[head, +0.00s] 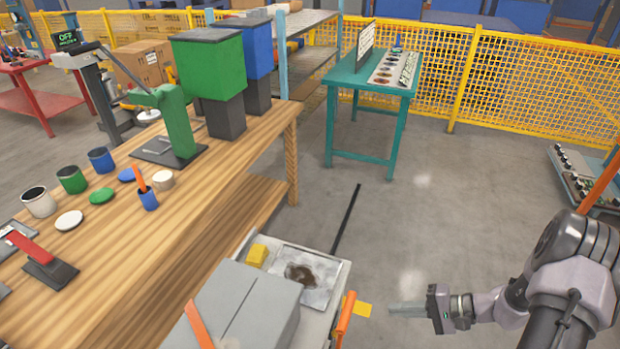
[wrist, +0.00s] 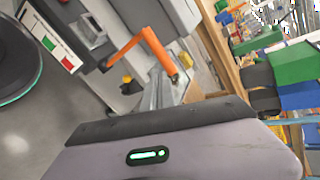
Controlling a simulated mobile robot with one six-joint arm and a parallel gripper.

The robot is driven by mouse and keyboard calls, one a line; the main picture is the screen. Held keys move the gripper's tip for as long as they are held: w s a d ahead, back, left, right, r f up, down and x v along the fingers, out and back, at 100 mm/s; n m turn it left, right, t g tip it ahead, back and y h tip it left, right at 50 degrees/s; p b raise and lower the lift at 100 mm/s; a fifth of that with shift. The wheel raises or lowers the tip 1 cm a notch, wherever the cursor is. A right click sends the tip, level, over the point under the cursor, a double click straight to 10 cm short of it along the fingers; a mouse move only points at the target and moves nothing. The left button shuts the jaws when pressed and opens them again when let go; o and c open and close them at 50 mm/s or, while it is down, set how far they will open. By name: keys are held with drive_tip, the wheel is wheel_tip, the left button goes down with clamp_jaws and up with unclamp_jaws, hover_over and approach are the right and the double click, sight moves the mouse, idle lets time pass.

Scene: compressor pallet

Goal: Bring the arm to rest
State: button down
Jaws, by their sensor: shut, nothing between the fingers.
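My gripper (head: 396,309) is in the lower right of the head view, at the end of my arm, which reaches in from the right edge. Its fingers are together and empty, pointing left above the grey floor. They are apart from the cart (head: 341,279) to their left, near its orange handle (head: 346,312). The cart also shows in the wrist view with an orange handle (wrist: 150,45). A purple-grey part of my arm with a green light fills the bottom of the wrist view.
A wooden workbench (head: 215,215) with cups, lids and a green press (head: 178,125) stands at left. A teal table (head: 372,84) stands at the back before a yellow mesh fence (head: 500,75). A low rack of parts (head: 580,185) is at right. The middle floor is clear.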

drive_tip(key=s+a+r+n+g+h, duration=0.2)
drive_tip(key=a+r+h, duration=0.15)
drive_tip(key=r, duration=0.65)
drive_tip(key=s+a+r+n+g+h, duration=0.15)
drive_tip(key=a+r, duration=0.35)
drive_tip(key=r, duration=0.5)
drive_tip(key=s+a+r+t+h, duration=0.4)
drive_tip(key=s+a+r+t, duration=0.1)
drive_tip(key=s+r, duration=0.6)
drive_tip(key=shift+s+a+r+n+h, duration=0.15)
drive_tip(key=shift+s+r+n+h, duration=0.2)
drive_tip(key=shift+s, duration=0.7)
